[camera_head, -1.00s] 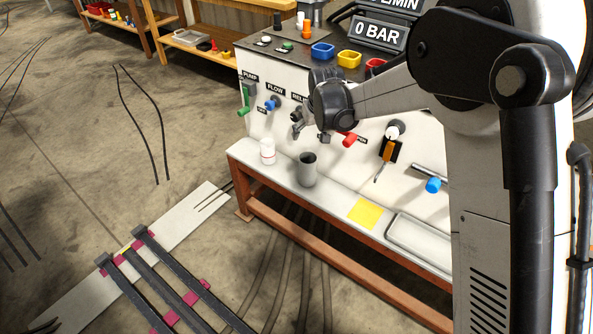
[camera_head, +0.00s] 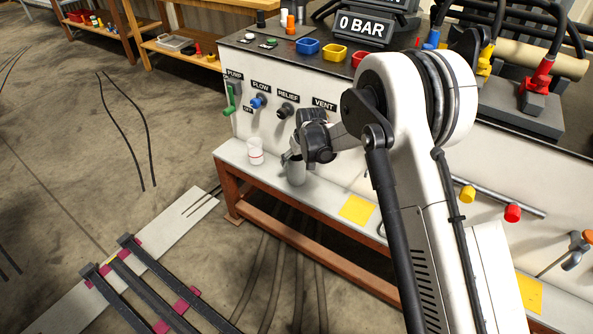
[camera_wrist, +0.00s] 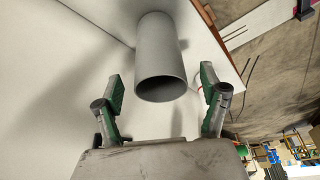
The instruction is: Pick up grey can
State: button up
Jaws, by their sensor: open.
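The grey can (camera_head: 296,172) stands upright on the white shelf (camera_head: 330,199) along the front of the panel. My gripper (camera_head: 288,157) is just above and beside the can's top in the head view, and partly covers it. In the wrist view the can (camera_wrist: 160,60) lies ahead of my open gripper (camera_wrist: 163,90), centred between the two green-padded fingers. Its dark open mouth faces the camera. Neither finger clearly touches it, and nothing is held.
A white jar with a red band (camera_head: 255,151) stands left of the can. A yellow sheet (camera_head: 357,208) lies on the shelf to the right. Panel knobs, such as the blue FLOW knob (camera_head: 257,102) and black RELIEF knob (camera_head: 285,110), stick out behind.

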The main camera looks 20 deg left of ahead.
jog(key=shift+b+x, duration=0.95)
jog(key=shift+x, duration=1.8)
jog(key=shift+s+d, duration=0.15)
jog(key=c, duration=1.3)
